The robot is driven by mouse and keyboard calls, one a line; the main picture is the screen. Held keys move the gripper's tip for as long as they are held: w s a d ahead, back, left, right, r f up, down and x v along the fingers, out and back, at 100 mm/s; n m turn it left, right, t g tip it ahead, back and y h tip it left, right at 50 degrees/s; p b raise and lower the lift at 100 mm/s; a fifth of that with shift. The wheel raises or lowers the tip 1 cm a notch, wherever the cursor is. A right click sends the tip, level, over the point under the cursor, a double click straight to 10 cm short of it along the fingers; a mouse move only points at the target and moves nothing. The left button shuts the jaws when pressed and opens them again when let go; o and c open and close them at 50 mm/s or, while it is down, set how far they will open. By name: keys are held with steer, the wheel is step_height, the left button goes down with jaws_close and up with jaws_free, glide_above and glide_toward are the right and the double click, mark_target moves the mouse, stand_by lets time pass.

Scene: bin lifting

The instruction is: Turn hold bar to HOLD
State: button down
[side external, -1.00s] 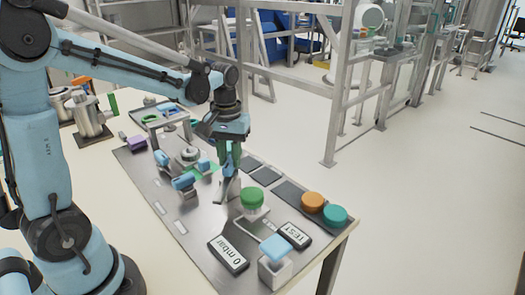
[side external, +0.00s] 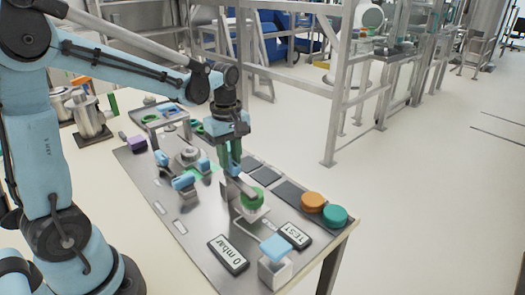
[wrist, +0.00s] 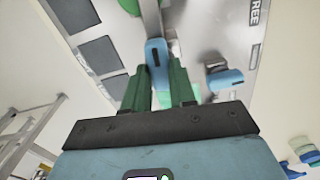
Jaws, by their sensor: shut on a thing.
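The hold bar shows in the wrist view as a blue grip piece (wrist: 156,52) between my green fingers. In the side view its grey metal arm (side external: 241,187) reaches from under my gripper toward the green round cap (side external: 252,198) and overlaps it in the picture; whether they touch I cannot tell. My gripper (side external: 232,172) is shut on the hold bar, fingers pointing down. It also shows in the wrist view (wrist: 160,85). A "FREE" label (wrist: 253,12) is on the plate in the wrist view. I see no HOLD label.
Blue clamps (side external: 183,181) stand left of my gripper around a round metal part (side external: 189,155). A "0 mbar" display (side external: 228,255), a "TEST" display (side external: 294,235) and a light-blue-topped block (side external: 276,258) are in front. Orange (side external: 312,202) and teal (side external: 335,215) caps lie at right.

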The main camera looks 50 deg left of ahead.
steer(key=shift+n, duration=0.7)
steer(key=c, duration=0.9)
jaws_free()
step_height(320, 180, up, 12)
steer(key=shift+r, duration=0.1)
steer(key=s+d+f+m+t, duration=0.2)
steer(key=m, duration=0.4)
steer(key=s+d+f+m+t, duration=0.2)
steer(key=d+f+m, duration=0.1)
steer(key=m, duration=0.3)
steer(key=s+d+f+m+t, duration=0.2)
steer(key=s+f+m+t, duration=0.1)
steer(key=m, duration=0.3)
steer(key=shift+d+f, duration=0.25)
